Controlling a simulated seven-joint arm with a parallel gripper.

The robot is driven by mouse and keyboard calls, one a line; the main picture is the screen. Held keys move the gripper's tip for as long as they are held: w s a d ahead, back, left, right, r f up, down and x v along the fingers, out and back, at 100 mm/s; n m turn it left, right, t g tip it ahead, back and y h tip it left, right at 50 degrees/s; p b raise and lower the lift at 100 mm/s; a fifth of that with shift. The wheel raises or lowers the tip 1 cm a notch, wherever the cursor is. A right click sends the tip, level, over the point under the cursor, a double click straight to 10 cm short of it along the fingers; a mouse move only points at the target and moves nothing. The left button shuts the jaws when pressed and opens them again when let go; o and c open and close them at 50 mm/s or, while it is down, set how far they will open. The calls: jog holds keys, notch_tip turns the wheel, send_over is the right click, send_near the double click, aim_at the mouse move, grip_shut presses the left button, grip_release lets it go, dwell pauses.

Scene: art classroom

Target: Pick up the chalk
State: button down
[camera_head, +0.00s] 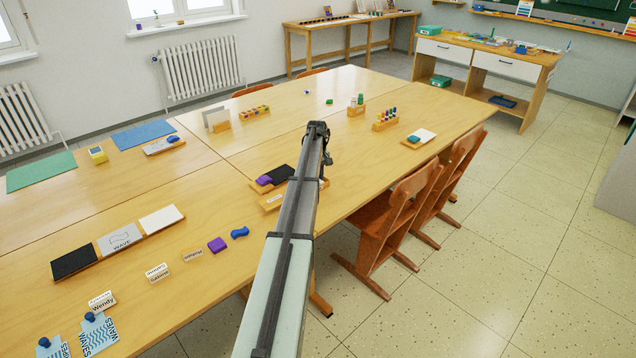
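I cannot make out the chalk for certain among the small items on the wooden table (330,185). My gripper (319,130) is at the far end of my arm, over the middle of the table. Its fingers are too small and dark to show whether they are open or shut. Just left of my arm, a black pad with a purple block (264,180) lies partly hidden behind the arm. A small wooden holder (271,201) is there too, also partly covered.
Wooden chairs (395,215) stand along the table's right side. Colored bottles in a rack (386,120) and a white-topped board (420,137) lie right of my gripper. A black, grey and white strip (120,241) lies at left. A desk (490,60) stands at the back right.

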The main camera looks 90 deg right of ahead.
dwell(0.3)
notch_tip(320, 180, up, 10)
dwell(0.6)
jog(key=c, duration=1.7)
grip_release()
grip_shut()
jog(key=w+d, duration=0.2)
jog(key=w, duration=1.4)
jog(key=shift+f, duration=0.45)
